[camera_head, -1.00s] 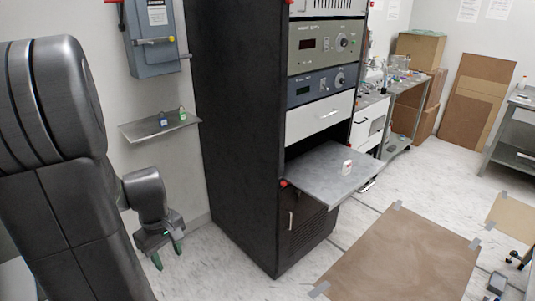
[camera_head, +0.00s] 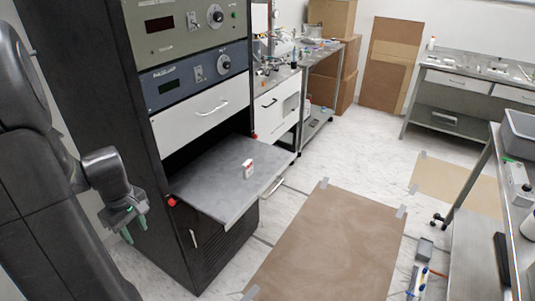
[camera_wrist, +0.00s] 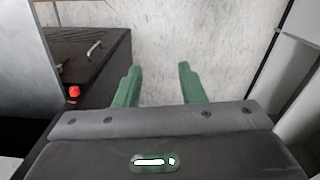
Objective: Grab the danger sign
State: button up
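A small upright white-and-red item (camera_head: 248,169) stands on the grey pull-out shelf (camera_head: 205,185) of the black rack. It may be the danger sign, but its print is too small to read. My gripper (camera_head: 127,222) hangs to the left of the rack, apart from the item. In the wrist view my gripper (camera_wrist: 158,72) has its green fingers spread, with only floor between them. The item does not show in the wrist view.
The black rack (camera_head: 95,120) stands close beside my gripper. Red knobs (camera_head: 172,202) sit at the shelf's edge. A brown floor sheet (camera_head: 325,245) lies in front, with a metal cart (camera_head: 475,235) at right. Open floor lies beyond.

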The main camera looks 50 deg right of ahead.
aim_at(247, 167)
jog(key=i+l, duration=0.1)
jog(key=l, duration=0.3)
jog(key=i+l+z, duration=0.1)
jog(key=l, duration=0.35)
jog(key=i+l, duration=0.1)
jog(key=l, duration=0.3)
jog(key=i+l+z, duration=0.1)
jog(key=l, duration=0.3)
jog(key=i+l, duration=0.1)
jog(key=l, duration=0.3)
jog(key=z, duration=0.05)
